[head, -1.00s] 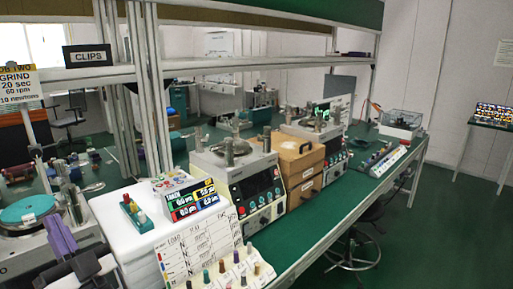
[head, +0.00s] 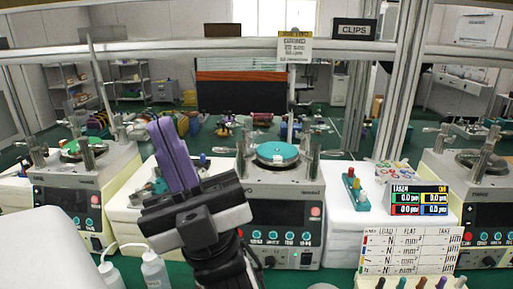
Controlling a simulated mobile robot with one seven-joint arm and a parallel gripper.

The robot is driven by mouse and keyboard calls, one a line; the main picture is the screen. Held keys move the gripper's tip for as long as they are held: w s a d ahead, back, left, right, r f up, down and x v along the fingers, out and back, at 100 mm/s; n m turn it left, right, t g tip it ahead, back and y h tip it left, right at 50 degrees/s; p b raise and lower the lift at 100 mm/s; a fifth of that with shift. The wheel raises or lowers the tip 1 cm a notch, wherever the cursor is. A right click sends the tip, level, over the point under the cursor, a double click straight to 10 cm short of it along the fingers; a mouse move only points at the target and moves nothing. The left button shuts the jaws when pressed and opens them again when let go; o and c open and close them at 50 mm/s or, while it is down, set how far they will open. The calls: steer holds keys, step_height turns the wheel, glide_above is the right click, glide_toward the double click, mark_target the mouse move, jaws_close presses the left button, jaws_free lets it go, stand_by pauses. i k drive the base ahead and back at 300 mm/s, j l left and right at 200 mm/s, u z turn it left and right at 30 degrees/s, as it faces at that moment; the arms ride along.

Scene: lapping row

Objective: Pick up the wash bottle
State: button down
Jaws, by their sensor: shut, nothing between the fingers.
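A white wash bottle (head: 155,270) with a thin bent spout stands at the bottom left of the head view, in front of the machines. A second white bottle (head: 109,273) stands just left of it. The bottom edge of the picture cuts off both. My gripper (head: 163,128) has purple fingers pointing up; they are closed together and hold nothing. It is above and to the right of the bottles in the picture, apart from them.
A lapping machine with a teal plate (head: 277,153) stands behind my gripper. Another machine (head: 80,195) is at the left. A laser readout (head: 419,198), a chart board (head: 408,250) and several coloured pegs are at the right. A metal frame crosses above.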

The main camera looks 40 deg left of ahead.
mark_target(154, 270)
steer(key=u, duration=1.1)
